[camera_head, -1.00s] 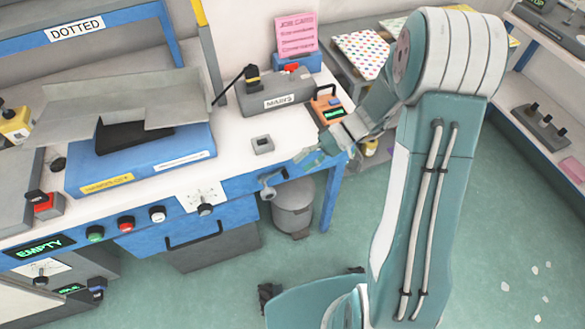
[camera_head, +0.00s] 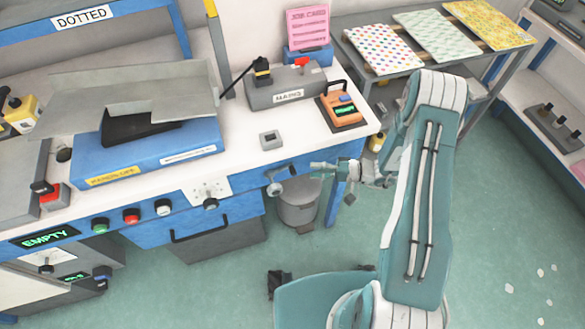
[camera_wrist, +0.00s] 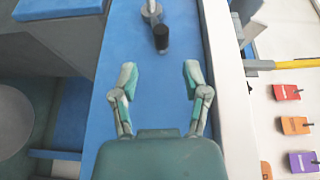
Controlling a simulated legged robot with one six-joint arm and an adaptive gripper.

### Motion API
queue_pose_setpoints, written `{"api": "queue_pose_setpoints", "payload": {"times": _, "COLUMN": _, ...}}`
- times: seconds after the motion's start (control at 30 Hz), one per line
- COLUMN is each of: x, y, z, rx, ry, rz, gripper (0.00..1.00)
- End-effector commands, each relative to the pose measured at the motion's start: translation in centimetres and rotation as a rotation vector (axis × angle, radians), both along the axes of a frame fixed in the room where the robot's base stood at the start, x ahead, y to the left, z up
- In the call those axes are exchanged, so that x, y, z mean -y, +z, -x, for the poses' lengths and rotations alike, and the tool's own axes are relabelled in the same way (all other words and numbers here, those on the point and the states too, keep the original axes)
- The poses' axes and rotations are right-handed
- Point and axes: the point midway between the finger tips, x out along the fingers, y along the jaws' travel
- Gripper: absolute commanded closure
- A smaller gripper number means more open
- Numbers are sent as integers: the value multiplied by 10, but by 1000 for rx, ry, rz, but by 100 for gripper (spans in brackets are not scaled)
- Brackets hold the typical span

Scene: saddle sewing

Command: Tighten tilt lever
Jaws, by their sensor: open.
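The tilt lever (camera_head: 276,184) is a small grey crank on the blue front edge of the workbench, right of the drawer. In the wrist view its grey arm and dark knob (camera_wrist: 161,38) stand out from the blue bench face, at the top centre. My gripper (camera_head: 318,170) is just right of the lever in the head view, pointing left at it. In the wrist view my gripper (camera_wrist: 158,78) is open and empty, its two teal fingers apart, with the knob ahead of the gap and not between them.
A grey bin (camera_head: 298,202) stands on the floor below the lever. The bench top holds a MAINS box (camera_head: 288,89), an orange-handled meter (camera_head: 343,107) and a blue PANEL LIFT unit (camera_head: 150,158). Open floor lies right of the bench.

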Motion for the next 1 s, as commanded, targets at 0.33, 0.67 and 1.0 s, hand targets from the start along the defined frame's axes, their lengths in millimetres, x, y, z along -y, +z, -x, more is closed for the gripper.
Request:
{"api": "queue_pose_setpoints", "payload": {"times": 0.33, "x": -59, "y": -2, "z": -6, "rx": -1, "ry": 3, "rz": 1, "gripper": 41}}
{"api": "queue_pose_setpoints", "payload": {"times": 0.67, "x": -71, "y": -2, "z": -8, "rx": -1, "ry": 1, "rz": 2, "gripper": 41}}
{"api": "queue_pose_setpoints", "payload": {"times": 1.0, "x": -71, "y": -2, "z": -8, "rx": -1, "ry": 1, "rz": 1, "gripper": 100}}
